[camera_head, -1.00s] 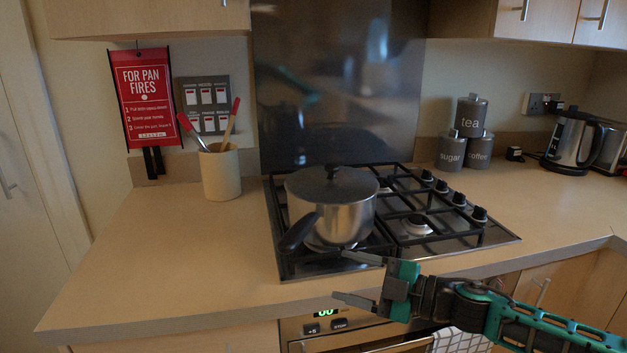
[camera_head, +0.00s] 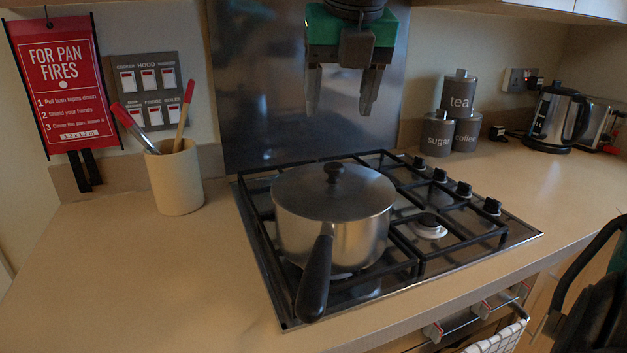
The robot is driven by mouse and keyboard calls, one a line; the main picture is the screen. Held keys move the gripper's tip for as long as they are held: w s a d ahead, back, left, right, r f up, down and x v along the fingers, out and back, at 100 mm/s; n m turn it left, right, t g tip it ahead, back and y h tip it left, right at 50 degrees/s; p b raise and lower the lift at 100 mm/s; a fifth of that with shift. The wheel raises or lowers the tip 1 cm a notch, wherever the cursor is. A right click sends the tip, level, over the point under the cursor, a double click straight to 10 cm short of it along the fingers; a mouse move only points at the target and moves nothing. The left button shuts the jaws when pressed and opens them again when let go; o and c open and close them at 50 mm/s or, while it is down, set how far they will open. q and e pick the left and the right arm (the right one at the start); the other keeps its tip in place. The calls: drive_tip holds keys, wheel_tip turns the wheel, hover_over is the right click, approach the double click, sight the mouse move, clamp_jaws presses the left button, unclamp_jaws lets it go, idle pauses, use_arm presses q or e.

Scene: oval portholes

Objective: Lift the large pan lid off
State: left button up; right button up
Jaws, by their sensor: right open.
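The large pan lid (camera_head: 300,192) is dark, round and flat, with a black knob (camera_head: 334,173) at its centre. It lies on the silver saucepan (camera_head: 300,238), which stands on the left part of the hob. The pan's black handle (camera_head: 316,280) points toward the front edge. My right gripper (camera_head: 340,108) is at the top middle, with its two fingers pointing down and spread apart. It is empty and appears above the lid knob, with a clear gap between them. My left gripper is not in view.
The black gas hob (camera_head: 470,250) has free burners on the right. A utensil pot (camera_head: 176,180) stands to the left. Tea, sugar and coffee canisters (camera_head: 459,92) and a kettle (camera_head: 556,117) stand at the back right. The front left counter (camera_head: 130,270) is clear.

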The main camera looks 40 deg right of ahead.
hover_over(334, 165)
drive_tip(key=s+a, duration=0.2)
drive_tip(key=f, duration=0.6)
drive_tip(key=shift+d, duration=0.2)
drive_tip(key=x, duration=0.5)
drive_tip(key=shift+w+d+f, duration=0.15)
drive_tip(key=shift+d+f, duration=0.15)
drive_tip(key=shift+r, duration=0.1)
clamp_jaws()
